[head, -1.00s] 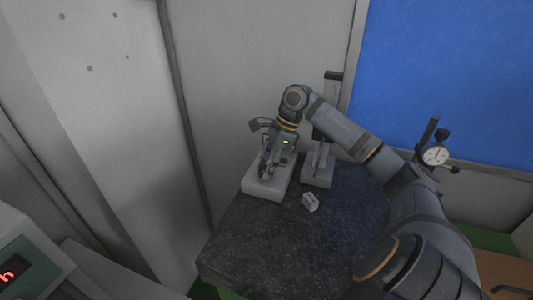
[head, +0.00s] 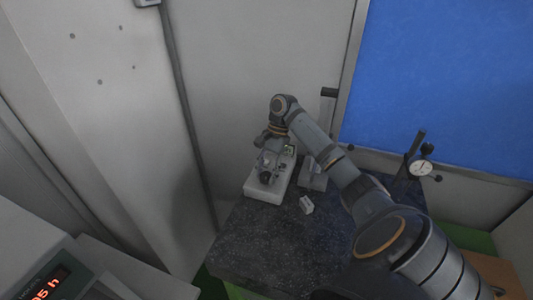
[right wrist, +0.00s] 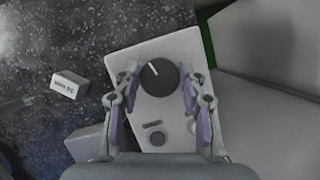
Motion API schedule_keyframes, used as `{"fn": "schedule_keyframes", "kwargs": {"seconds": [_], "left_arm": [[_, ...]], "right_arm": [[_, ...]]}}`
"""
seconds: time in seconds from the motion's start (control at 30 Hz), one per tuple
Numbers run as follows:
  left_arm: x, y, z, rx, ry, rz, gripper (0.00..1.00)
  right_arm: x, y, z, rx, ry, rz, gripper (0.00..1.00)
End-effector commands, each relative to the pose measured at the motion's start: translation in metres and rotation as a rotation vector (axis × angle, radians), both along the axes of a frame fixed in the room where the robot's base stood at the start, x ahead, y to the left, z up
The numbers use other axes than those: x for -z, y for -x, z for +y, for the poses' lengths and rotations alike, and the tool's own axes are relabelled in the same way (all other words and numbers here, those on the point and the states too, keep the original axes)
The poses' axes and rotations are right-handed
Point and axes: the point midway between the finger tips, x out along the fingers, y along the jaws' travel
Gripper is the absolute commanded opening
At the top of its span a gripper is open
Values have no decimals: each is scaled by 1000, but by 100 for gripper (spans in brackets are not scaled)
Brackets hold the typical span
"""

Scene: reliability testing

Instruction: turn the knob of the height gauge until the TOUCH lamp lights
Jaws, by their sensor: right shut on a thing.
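The black round knob (right wrist: 158,77) with a white pointer line sits on a pale control box in the right wrist view. The pointer leans to the upper left. The pale box (head: 262,191) also shows in the head view, on the dark stone table. My right gripper (head: 268,167) is over this box, pointing down. In the right wrist view its fingers (right wrist: 160,76) are on both sides of the knob, shut on it. A small greenish patch (head: 289,149) shows beside the gripper; I cannot tell whether it is the TOUCH lamp. My left gripper is out of view.
A small block marked 24 mm (right wrist: 68,84) lies on the dark table (head: 275,240); it also shows in the head view (head: 306,204). A dial indicator on a stand (head: 421,168) is at the table's right. A device with red digits (head: 50,284) is at lower left.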

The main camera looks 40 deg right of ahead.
Motion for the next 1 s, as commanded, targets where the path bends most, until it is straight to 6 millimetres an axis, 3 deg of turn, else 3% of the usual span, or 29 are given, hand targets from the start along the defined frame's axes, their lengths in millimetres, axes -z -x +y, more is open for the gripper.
{"fn": "schedule_keyframes", "kwargs": {"seconds": [0.47, 0.5, 0.67, 1.0], "left_arm": [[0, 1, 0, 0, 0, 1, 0], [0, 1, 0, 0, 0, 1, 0], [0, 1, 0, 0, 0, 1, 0], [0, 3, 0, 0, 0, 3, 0]], "right_arm": [[0, 0, 0, -16, 2, -1, 10], [0, 0, 0, -15, 2, 0, 43], [0, 0, 0, -15, 1, 0, 64], [0, 0, 0, -2, 1, 0, 64]]}}
